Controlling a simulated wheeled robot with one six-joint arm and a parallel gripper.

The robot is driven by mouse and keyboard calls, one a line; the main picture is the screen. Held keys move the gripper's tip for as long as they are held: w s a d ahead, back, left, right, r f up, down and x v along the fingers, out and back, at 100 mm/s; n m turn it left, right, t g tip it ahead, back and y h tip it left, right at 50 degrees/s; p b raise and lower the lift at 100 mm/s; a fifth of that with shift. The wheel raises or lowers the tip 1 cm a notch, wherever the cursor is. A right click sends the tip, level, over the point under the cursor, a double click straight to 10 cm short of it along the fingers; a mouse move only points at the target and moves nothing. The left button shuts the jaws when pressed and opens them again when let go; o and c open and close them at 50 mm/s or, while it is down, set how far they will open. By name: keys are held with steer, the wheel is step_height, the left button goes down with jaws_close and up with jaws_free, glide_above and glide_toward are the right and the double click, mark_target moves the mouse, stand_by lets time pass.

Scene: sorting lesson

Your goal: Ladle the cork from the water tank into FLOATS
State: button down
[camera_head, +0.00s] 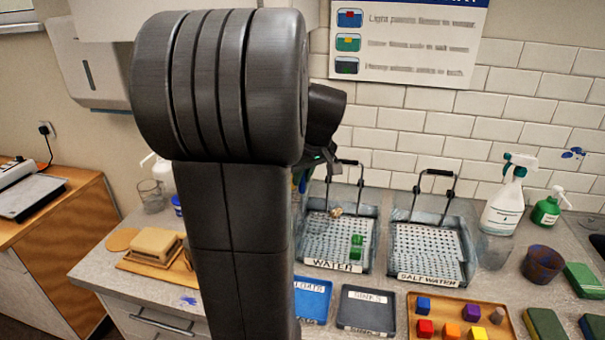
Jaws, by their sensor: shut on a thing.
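The cork appears to be the small tan lump (336,212) at the back of the WATER tank (372,240). Green blocks (356,246) are in the same tank, nearer the front right. The blue FLOATS tray (314,300) is in front of the tank, its left part hidden behind my arm. My gripper (318,172) is above the tank's back left, largely hidden by my arm. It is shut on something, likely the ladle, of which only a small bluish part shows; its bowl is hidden.
The SALT WATER tank (466,266) stands to the right with an upright handle. A dark SINKS tray (367,325) is beside FLOATS. A wooden tray (450,332) of coloured blocks, spray bottles (502,212) and a dark cup (541,266) crowd the right.

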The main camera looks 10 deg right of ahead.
steer(key=shift+f+b, duration=0.95)
steer(key=shift+f, duration=0.45)
steer(key=shift+w+d+p, duration=0.9)
steer(key=shift+w+d, duration=0.5)
steer(key=shift+d, duration=1.85)
step_height(320, 180, up, 15)
steer(key=p, duration=0.8)
steer(key=shift+f, duration=0.15)
steer(key=shift+s, duration=0.1)
stand_by(0.9)
